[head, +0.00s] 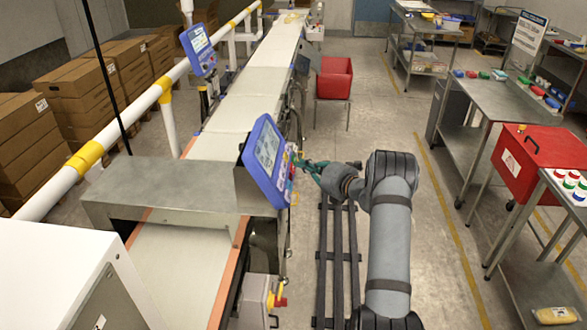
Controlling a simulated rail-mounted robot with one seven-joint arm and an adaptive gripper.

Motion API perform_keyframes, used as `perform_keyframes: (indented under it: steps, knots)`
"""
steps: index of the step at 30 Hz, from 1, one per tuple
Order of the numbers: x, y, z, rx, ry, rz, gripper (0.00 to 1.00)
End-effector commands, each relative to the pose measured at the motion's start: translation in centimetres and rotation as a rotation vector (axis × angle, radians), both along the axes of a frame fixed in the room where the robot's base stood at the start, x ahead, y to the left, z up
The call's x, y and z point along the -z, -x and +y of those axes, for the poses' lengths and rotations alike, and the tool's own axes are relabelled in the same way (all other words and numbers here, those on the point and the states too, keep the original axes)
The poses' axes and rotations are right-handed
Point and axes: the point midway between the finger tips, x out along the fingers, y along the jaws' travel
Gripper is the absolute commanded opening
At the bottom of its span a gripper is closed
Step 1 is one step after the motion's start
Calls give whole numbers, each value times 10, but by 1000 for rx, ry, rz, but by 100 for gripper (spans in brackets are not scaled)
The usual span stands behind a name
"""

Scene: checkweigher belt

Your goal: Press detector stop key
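The metal detector's grey tunnel (165,190) spans the belt in the foreground. A blue-framed control panel (266,150) is mounted at its right end, its screen facing right. Small coloured keys (289,180) run along the panel's right side; which one is the stop key is too small to tell. My gripper (297,160) is at the panel's right edge, level with the keys. Its fingertips are at or very close to the panel; contact cannot be made out. The fingers are small and partly overlap the keys, so their opening is unclear. I see nothing held.
A second blue panel (198,48) stands farther up the line. A yellow box with a red button (279,302) sits low beside the belt (180,265). A red bin (335,78) stands behind my arm.

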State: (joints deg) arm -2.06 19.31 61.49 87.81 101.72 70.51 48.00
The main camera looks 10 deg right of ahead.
Motion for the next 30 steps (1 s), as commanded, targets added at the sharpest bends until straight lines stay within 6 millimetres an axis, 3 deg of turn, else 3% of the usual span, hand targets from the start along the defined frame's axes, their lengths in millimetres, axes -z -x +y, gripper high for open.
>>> perform_keyframes:
  steps: [30]
  knots:
    - [6, -2, 10, 0, 0, 0, 0]
